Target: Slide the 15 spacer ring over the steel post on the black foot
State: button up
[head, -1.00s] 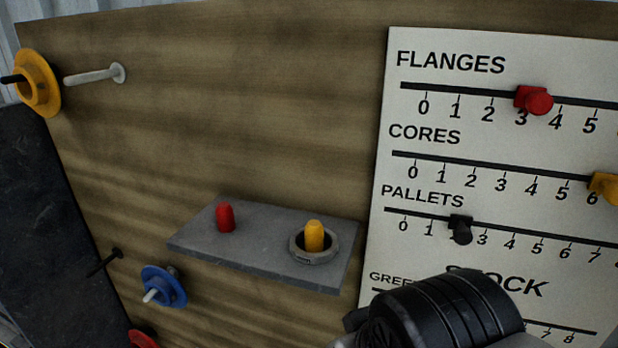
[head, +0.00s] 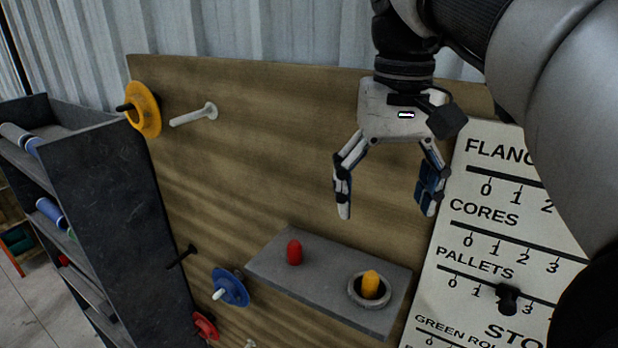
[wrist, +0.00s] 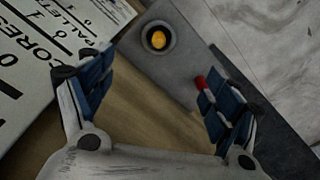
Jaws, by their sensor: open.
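A grey ring (head: 368,304) lies on a small grey shelf (head: 300,276), around a yellow round-topped peg (head: 371,283). Marking on the ring is too small to read, so I cannot tell whether it is the 15 spacer. My gripper (head: 385,212) is open and empty, pointing down above the shelf. In the wrist view the ring (wrist: 146,38) and yellow peg (wrist: 158,40) show beyond the open fingers (wrist: 155,78). I cannot make out a steel post on a black foot in either view.
A red peg (head: 294,252) stands on the shelf left of the ring. A wooden board (head: 260,150) holds a yellow flange (head: 146,110), a bare pale peg (head: 190,117), a blue flange (head: 232,288) and a red one (head: 205,325). A dark rack (head: 125,190) stands left; a counter panel (head: 490,215) right.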

aim_at(372, 274)
notch_tip(372, 274, down, 12)
jog(key=shift+w+r+b, duration=0.1)
jog(key=shift+r+b, duration=0.05)
jog(key=shift+b, duration=0.65)
jog(key=f, duration=0.5)
jog(key=shift+w+d+f, duration=0.1)
jog(key=shift+w+f, duration=0.05)
jog(key=shift+w, duration=0.15)
jog(key=shift+c, duration=0.4)
jog(key=c, duration=1.2)
